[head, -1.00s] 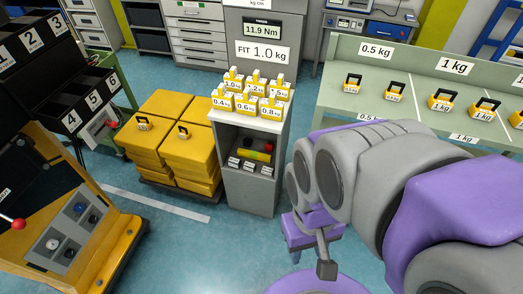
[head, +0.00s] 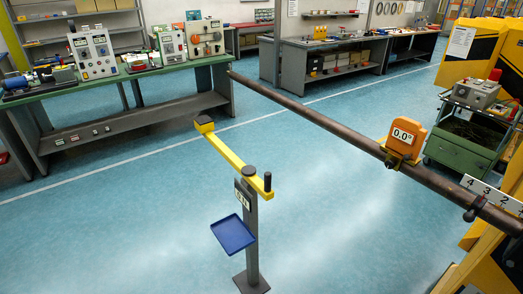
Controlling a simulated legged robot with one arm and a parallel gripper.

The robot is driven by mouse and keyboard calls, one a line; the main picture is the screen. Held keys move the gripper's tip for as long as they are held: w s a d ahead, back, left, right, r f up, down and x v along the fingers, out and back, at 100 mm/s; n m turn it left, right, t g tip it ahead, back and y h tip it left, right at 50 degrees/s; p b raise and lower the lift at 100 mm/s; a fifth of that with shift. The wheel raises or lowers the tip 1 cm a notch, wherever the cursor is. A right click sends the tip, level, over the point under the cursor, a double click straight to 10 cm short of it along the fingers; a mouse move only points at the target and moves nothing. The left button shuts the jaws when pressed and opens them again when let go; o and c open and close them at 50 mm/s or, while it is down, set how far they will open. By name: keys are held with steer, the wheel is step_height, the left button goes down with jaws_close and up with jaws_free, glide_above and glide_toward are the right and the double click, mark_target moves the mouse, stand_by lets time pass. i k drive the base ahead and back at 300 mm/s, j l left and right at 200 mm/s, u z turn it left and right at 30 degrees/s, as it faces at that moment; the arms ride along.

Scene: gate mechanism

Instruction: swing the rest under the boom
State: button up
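The boom (head: 330,130) is a long dark brown pole crossing from the right edge to its free tip at upper centre. An orange gauge reading 0.0° (head: 404,138) sits on it. The rest is a yellow swing arm (head: 228,150) on a grey post (head: 249,230). Its dark end pad (head: 205,120) points to the upper left, away from the boom in the picture, with floor showing between them. A short black upright handle (head: 267,182) stands at the arm's other end. My gripper is not in view.
A blue tray (head: 233,233) is fixed to the post. A numbered scale (head: 490,194) and yellow frame parts stand at right, near a green cart (head: 462,142). Benches line the back. The floor (head: 110,240) left of the post is clear.

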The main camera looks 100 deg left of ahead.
mark_target(204, 123)
steer(key=u, duration=3.65)
steer(key=i+j, duration=0.45)
steer(key=i+j+z, duration=0.1)
steer(key=i+j, duration=0.75)
steer(key=i+j+z, duration=0.1)
steer(key=i+j, duration=0.35)
steer(key=j, duration=0.15)
steer(key=i+j, duration=0.4)
steer(key=i+j+z, duration=0.15)
steer(key=i+j, duration=0.25)
steer(key=j, duration=0.2)
